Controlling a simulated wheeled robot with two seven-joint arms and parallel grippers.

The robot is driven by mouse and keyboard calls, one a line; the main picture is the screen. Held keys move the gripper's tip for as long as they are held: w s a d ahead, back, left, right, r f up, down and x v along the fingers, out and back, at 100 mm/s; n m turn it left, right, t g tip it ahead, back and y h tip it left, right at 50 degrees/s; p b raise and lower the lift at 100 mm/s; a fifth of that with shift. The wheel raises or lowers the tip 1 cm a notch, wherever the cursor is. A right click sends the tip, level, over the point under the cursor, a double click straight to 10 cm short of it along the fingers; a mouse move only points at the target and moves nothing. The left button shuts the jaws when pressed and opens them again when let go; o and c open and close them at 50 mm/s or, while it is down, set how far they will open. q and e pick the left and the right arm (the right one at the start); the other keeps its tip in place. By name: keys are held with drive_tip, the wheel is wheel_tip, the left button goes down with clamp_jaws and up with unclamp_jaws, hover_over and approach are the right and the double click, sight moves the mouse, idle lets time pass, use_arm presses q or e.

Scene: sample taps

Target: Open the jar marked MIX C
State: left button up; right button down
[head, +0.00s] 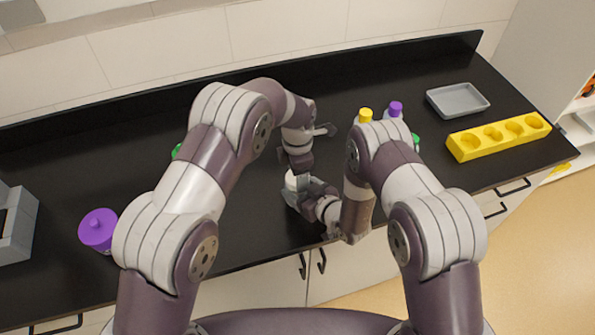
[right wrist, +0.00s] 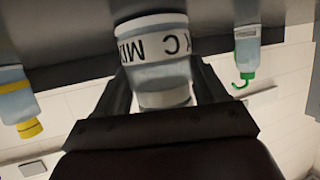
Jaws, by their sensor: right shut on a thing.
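The jar marked MIX C (right wrist: 152,40) shows in the right wrist view, its label band towards the top of the picture and a pale end below. In the head view its white top (head: 291,181) shows near the front of the black counter. My right gripper (head: 302,190) is shut on the jar, with a finger on each side of it in the right wrist view. My left gripper (head: 299,162) points down just above the jar in the head view. Its fingertips are too small and covered to tell whether they are open or touch the lid.
A purple-lidded jar (head: 98,228) and a grey box (head: 14,226) are at the left. Bottles with yellow (head: 365,116), purple (head: 396,108) and green (head: 416,141) caps stand behind my right arm. A grey tray (head: 458,100) and a yellow rack (head: 464,147) lie at the right.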

use_arm(q)
drive_tip(key=shift+r, duration=0.2)
drive_tip(key=shift+r, duration=0.85)
drive_tip(key=shift+r, duration=0.1)
wheel_tip(320, 180, up, 4)
drive_tip(key=shift+f, duration=0.1)
use_arm(e)
unclamp_jaws()
